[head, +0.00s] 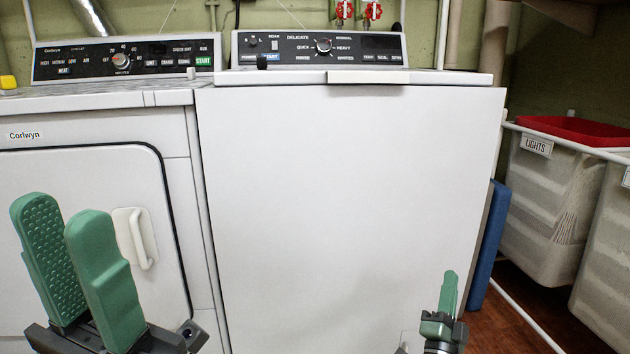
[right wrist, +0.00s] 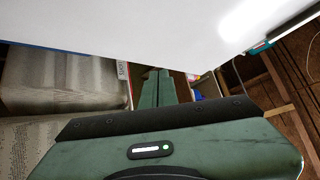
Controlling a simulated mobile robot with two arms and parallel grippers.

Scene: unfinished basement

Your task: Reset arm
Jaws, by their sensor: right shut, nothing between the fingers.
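My left gripper (head: 62,215) is in the lower left of the head view, in front of the white dryer (head: 60,190). Its two green fingers point up with a gap between them, and it is empty. My right gripper (head: 449,285) is low in the head view, in front of the washer's white front (head: 345,180). Its fingers point up and are shut with nothing between them. In the right wrist view its green fingers (right wrist: 154,88) lie together below a broad white panel (right wrist: 150,25). I cannot tell how far it is from the washer.
Laundry bins (head: 550,195), one labelled LIGHTS, stand on the right with a red rim behind a white rail. A blue panel (head: 490,245) stands beside the washer. Some wood-coloured floor (head: 520,315) shows at lower right. The dryer door has a white handle (head: 146,240).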

